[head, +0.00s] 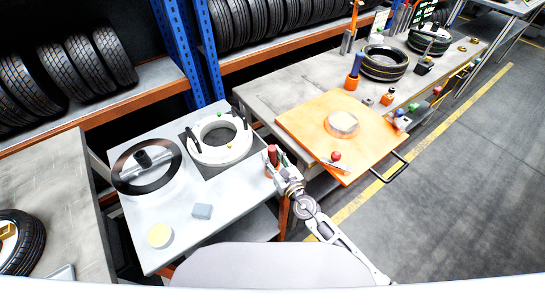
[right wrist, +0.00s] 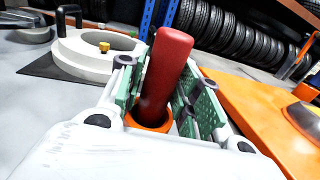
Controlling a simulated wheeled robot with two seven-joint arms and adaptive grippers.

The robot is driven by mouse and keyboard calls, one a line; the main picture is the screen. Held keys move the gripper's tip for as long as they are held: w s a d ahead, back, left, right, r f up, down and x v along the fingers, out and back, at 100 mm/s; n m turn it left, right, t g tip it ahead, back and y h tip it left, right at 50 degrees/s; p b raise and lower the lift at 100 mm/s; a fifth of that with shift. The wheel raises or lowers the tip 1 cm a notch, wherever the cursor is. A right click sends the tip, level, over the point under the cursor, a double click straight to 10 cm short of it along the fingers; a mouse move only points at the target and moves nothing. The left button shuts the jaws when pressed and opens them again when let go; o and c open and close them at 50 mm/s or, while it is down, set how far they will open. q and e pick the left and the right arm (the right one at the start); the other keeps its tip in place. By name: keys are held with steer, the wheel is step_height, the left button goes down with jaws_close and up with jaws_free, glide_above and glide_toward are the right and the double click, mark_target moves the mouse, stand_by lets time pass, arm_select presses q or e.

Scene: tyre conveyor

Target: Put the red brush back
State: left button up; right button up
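The red brush (right wrist: 166,70) shows as a thick red handle, standing tilted, with its lower end inside an orange ring-shaped holder (right wrist: 152,124). Its bristle end is hidden. In the head view the red brush (head: 272,152) is at the right edge of the light grey table. My right gripper (right wrist: 160,92) has its green-padded fingers on both sides of the handle; the pads look spread wider than the handle, though contact is hard to judge. In the head view my right gripper (head: 281,166) is at that table edge. My left gripper is not in view.
An orange board (head: 300,122) lies close on the right. The floor (head: 455,190) at right is clear.

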steer(key=shift+o, duration=0.8)
steer(key=shift+r, duration=0.15)
steer(key=shift+s, duration=0.15)
steer(key=b+v, duration=0.2)
steer(key=v, duration=0.9)
steer(key=shift+s+d, duration=0.2)
steer(key=shift+s, duration=0.1)
